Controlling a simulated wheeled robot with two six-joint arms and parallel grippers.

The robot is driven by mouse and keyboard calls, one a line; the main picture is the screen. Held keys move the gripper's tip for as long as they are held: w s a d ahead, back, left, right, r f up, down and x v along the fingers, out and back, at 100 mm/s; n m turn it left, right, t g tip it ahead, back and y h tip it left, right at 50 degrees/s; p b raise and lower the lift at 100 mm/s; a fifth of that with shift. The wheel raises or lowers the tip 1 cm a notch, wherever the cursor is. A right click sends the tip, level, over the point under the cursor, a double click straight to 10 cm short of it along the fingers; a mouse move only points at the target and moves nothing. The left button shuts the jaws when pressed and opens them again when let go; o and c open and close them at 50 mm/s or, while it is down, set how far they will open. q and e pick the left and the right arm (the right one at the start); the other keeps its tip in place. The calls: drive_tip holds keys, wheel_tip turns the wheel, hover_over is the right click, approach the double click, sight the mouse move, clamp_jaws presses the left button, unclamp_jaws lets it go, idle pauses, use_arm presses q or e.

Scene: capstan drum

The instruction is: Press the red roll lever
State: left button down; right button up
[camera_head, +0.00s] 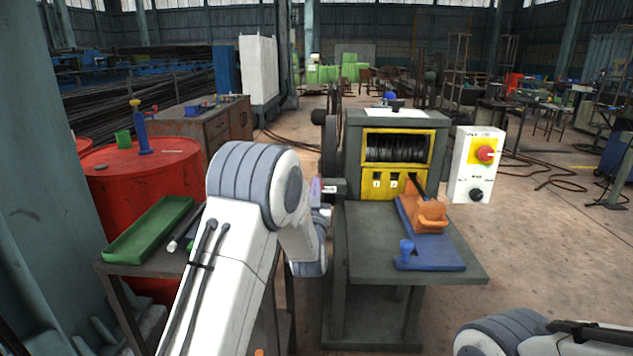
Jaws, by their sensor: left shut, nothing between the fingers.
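The machine (395,120) is a dark grey cabinet with a yellow-framed drum window on a dark table. A small dark box (334,186) with a white label sticks out from its left side. A small pinkish piece (316,190) shows beside that box, partly behind my left wrist; I cannot tell whether it is the red roll lever. My left gripper (324,213) is shut and empty, just below the labelled box and largely hidden by my wrist. I cannot tell whether it touches anything. My right arm shows at the bottom right; its gripper is out of view.
A blue plate (436,255) with an orange block (424,212) lies on the machine table (370,262). A white switch box (474,165) with a red knob stands right of the machine. A red drum (140,180) and a green tray (150,230) are at left.

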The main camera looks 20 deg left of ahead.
use_arm(q)
drive_tip(key=p+x, duration=0.1)
drive_tip(key=x, duration=0.7)
drive_tip(key=shift+r, duration=0.15)
drive_tip(key=shift+s+f, duration=0.15)
drive_tip(key=shift+f, duration=0.95)
drive_tip(key=shift+s+f, duration=0.15)
drive_tip(key=shift+f, duration=0.9)
